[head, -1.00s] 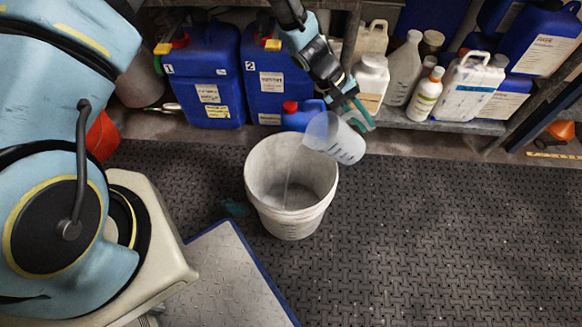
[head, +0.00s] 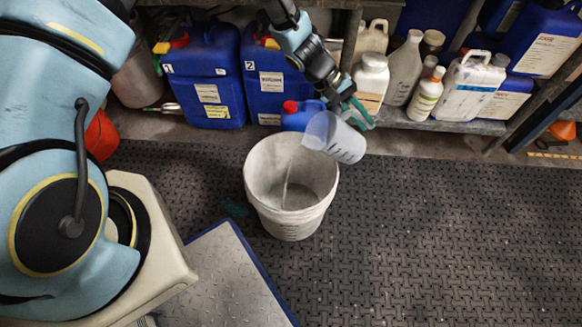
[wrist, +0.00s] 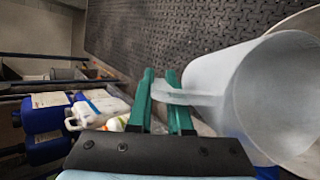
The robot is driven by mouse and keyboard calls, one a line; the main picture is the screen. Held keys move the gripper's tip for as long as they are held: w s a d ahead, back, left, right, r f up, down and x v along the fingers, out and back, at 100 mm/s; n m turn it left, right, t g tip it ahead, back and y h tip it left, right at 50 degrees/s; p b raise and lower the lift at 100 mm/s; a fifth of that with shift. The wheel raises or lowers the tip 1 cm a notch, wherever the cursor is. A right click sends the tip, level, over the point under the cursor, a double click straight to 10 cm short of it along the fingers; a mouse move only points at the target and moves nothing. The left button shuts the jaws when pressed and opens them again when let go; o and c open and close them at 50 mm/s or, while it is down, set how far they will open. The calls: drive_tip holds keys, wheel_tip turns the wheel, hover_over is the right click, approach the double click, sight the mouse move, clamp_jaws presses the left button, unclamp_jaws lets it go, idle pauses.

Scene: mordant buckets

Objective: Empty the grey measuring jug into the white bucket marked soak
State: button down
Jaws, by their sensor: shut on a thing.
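The grey measuring jug (head: 340,140) is tilted over the right rim of the white bucket (head: 291,208), its mouth facing left and down. A thin pale stream runs from its lip into the bucket. The bucket stands upright on the floor; I cannot read any marking on it. My gripper (head: 357,112) is shut on the jug, above and right of the bucket. In the wrist view the green fingers (wrist: 160,98) close on the handle of the jug (wrist: 272,92). How much liquid is left in the jug is hidden.
Blue drums (head: 207,80) and a small blue can with a red cap (head: 300,117) stand behind the bucket. White bottles (head: 425,95) line the low shelf at right. A metal plate (head: 232,275) lies in front. The dark mat (head: 450,240) is clear at right.

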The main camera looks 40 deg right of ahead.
sight(350, 129)
drive_tip(key=shift+w+a+f+m+g+h+b, duration=0.25)
drive_tip(key=shift+a+f+g+h+b, duration=0.3)
drive_tip(key=shift+b, duration=1)
drive_tip(key=shift+w+a+f+m+g+h+b, duration=0.15)
drive_tip(key=shift+w+a+f+g+h+b, duration=0.2)
drive_tip(key=shift+a+h+b, duration=0.8)
idle(5.3)
